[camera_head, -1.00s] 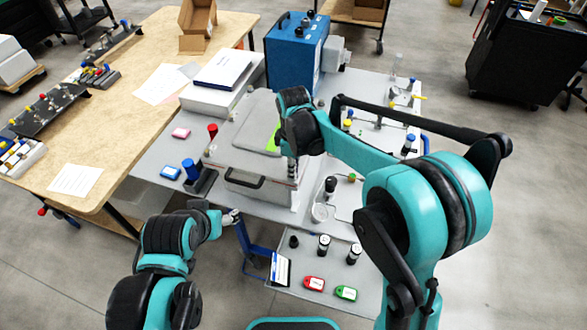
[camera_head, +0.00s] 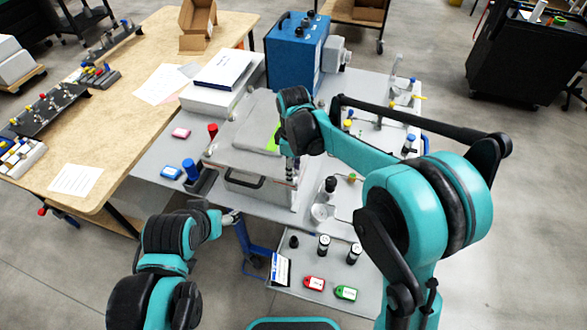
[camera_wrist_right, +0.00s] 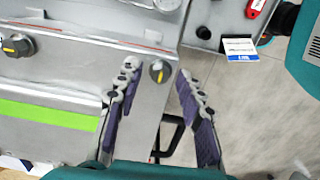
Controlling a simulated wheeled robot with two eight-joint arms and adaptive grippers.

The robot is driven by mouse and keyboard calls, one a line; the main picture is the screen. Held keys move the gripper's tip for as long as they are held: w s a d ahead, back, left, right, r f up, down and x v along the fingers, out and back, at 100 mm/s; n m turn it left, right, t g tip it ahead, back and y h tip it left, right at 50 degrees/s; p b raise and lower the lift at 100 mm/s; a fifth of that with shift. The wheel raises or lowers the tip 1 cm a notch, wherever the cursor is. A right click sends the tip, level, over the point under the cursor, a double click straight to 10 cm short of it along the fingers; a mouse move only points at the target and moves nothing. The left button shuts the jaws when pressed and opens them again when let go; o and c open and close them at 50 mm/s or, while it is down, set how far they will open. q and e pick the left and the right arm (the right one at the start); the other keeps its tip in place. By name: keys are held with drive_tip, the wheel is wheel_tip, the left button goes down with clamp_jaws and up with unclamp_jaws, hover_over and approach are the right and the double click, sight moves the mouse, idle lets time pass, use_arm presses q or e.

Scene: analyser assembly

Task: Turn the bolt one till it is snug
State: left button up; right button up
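The grey analyser case (camera_head: 258,150) stands on the table, and my right gripper (camera_head: 291,172) points down at its front right corner. In the right wrist view, a dark round bolt head with a yellow mark (camera_wrist_right: 159,71) sits on the case edge. My right gripper (camera_wrist_right: 157,76) is open, with one finger on each side of this head and gaps visible. A second marked head (camera_wrist_right: 17,45) is at the left. I cannot tell which is bolt one. My left gripper (camera_head: 231,216) is left of the table's front part, its fingers too small to read.
A black handle (camera_head: 244,182) is on the case front. A blue box (camera_head: 296,55) stands behind the case. Red (camera_head: 314,283) and green (camera_head: 346,293) tags and small black-capped bottles (camera_head: 323,246) are on the front shelf. A green strip (camera_wrist_right: 48,115) lies on the case top.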

wheel_tip(320, 180, up, 12)
idle(0.6)
drive_tip(key=s+d+f+m+t+b, duration=0.3)
drive_tip(key=s+d+f+m+b, duration=0.1)
drive_tip(key=s+d+f+m, duration=0.2)
drive_tip(key=s+d+f+m+t+b, duration=0.4)
drive_tip(key=s+d+f+m, duration=0.3)
drive_tip(key=s+d, duration=0.4)
drive_tip(key=shift+s+d+f+m, duration=0.15)
drive_tip(key=shift+s+f+m, duration=0.1)
drive_tip(key=shift+s+m, duration=0.5)
idle(0.9)
